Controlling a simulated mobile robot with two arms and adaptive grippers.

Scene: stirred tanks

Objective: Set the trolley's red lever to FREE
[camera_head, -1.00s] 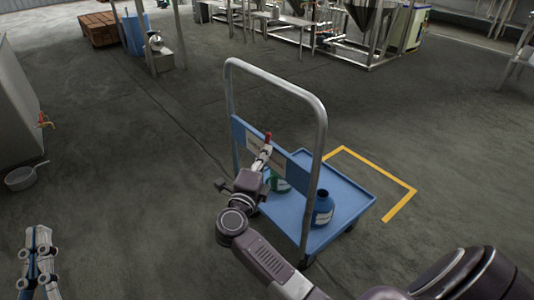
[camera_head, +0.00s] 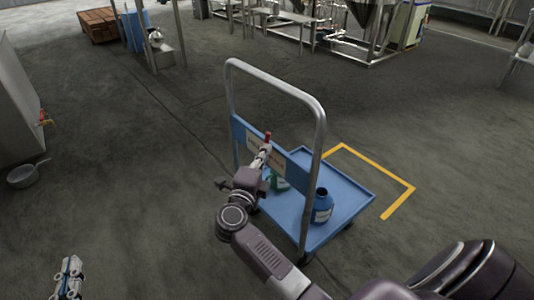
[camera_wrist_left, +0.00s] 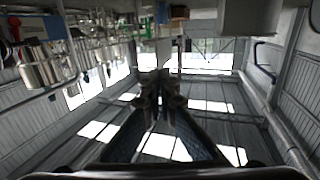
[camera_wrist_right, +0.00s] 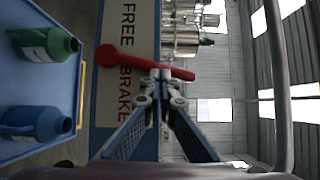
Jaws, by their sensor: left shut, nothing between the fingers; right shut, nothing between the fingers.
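The trolley's red lever (camera_head: 267,137) stands up at the blue panel (camera_head: 238,131) under the push handle. In the right wrist view, the red lever (camera_wrist_right: 128,60) runs from a round end beside the FREE and BRAKE labels past the panel's edge. It lies between the labels, its long end slanting slightly towards the BRAKE side. My right gripper (camera_head: 265,150) is shut and empty, its fingertips (camera_wrist_right: 160,76) at the lever's long part; I cannot tell whether they touch. My left gripper (camera_head: 70,264) is shut and empty at the lower left, away from the trolley.
The trolley's blue deck (camera_head: 350,197) carries a blue bottle (camera_head: 322,207) and a green bottle (camera_head: 278,182). Its metal push handle (camera_head: 316,140) rises near my right arm. A yellow floor marking (camera_head: 375,163) lies beyond. A pan (camera_head: 24,176) lies at the left. Floor between is clear.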

